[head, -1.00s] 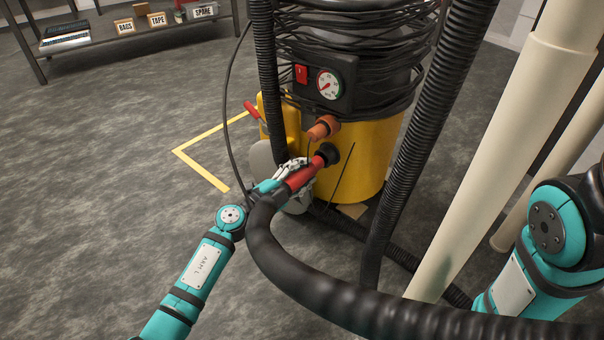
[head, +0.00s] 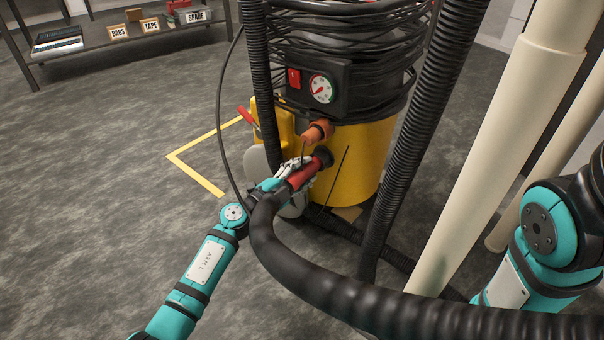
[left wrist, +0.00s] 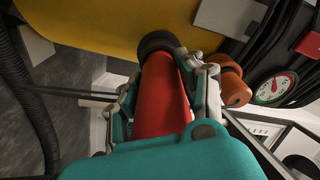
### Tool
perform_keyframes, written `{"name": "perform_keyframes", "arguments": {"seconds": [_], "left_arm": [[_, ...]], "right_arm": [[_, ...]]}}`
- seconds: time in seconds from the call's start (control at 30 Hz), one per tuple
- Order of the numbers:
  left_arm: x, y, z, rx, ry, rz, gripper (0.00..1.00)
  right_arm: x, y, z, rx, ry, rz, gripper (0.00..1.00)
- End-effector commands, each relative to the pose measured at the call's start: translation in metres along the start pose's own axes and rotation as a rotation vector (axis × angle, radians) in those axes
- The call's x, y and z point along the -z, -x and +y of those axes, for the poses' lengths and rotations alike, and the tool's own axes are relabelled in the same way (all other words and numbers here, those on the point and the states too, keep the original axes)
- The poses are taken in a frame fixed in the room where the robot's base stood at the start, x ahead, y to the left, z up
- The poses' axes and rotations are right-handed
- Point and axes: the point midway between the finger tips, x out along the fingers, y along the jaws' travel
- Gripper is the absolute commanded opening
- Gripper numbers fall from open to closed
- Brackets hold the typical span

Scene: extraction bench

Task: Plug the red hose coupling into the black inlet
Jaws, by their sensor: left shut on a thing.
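The red hose coupling (head: 305,175) is on the end of a thick black hose (head: 330,285). My left gripper (head: 296,170) is shut around the coupling; in the left wrist view its fingers (left wrist: 165,98) lie on both sides of the red body (left wrist: 160,85). The black inlet (head: 324,156) sits low on the yellow drum (head: 365,165). The coupling points at the inlet, and its front end meets the inlet's dark ring (left wrist: 160,42) with no gap visible. How deep it sits is hidden. My right gripper is out of view; only part of that arm shows at right.
An orange fitting (head: 317,132) sticks out just above the inlet. A gauge (head: 321,88) and red switch (head: 294,78) are above it. Ribbed hoses (head: 425,120) and cream pipes (head: 500,130) stand to the right. Open floor lies left, with a shelf (head: 130,40) behind.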

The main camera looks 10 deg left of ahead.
Motion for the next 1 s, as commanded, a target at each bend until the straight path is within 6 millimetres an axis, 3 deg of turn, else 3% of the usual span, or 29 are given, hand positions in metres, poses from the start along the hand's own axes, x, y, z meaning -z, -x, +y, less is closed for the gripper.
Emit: {"name": "perform_keyframes", "arguments": {"seconds": [0.47,0.5,0.6,0.7,1.0], "left_arm": [[-0.001,-0.013,-0.001,0.002,0.002,0.001,0.00],[-0.001,-0.013,-0.001,0.002,0.001,0.001,0.41],[-0.001,-0.012,-0.001,0.002,0.001,0.001,0.54],[-0.001,-0.012,-0.001,0.001,0.001,0.001,0.66],[-0.002,-0.009,0.000,0.000,0.000,-0.001,0.66]], "right_arm": [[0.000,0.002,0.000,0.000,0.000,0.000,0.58],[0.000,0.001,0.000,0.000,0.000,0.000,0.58],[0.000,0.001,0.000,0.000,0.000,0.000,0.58],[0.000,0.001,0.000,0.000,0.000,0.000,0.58],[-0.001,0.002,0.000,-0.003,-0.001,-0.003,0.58]]}}
